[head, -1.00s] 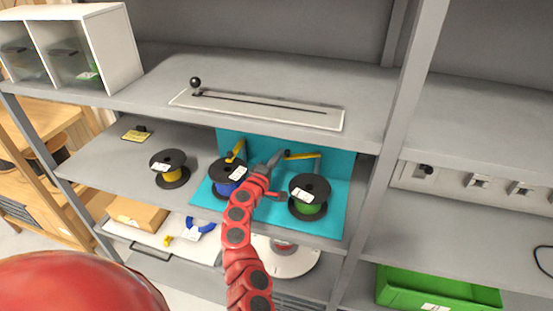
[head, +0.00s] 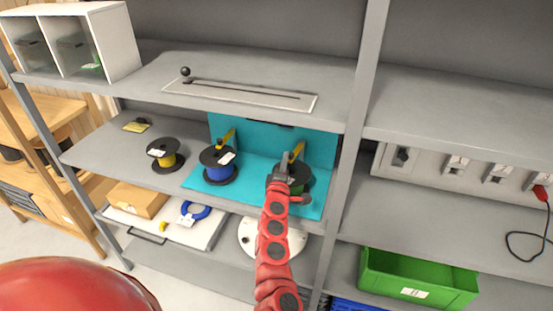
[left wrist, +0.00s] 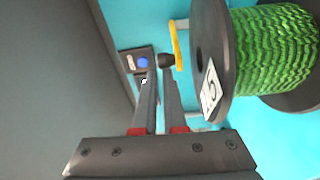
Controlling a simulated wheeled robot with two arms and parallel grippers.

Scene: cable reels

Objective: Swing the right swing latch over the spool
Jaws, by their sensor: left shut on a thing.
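The right swing latch (head: 297,151) is a yellow bar on the teal stand (head: 318,150). It points forward, toward me, at the left part of the green spool (head: 299,187). My left gripper (head: 284,166) is shut on the dark knob at the latch's end. My gripper hides part of the spool in the head view. My right gripper is not in view.
The blue spool (head: 218,172) with its own yellow latch (head: 226,140) stands to the left on the same stand. A yellow spool (head: 166,156) is farther left. The shelf above (head: 245,75) and a grey upright (head: 355,130) to the right bound the space.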

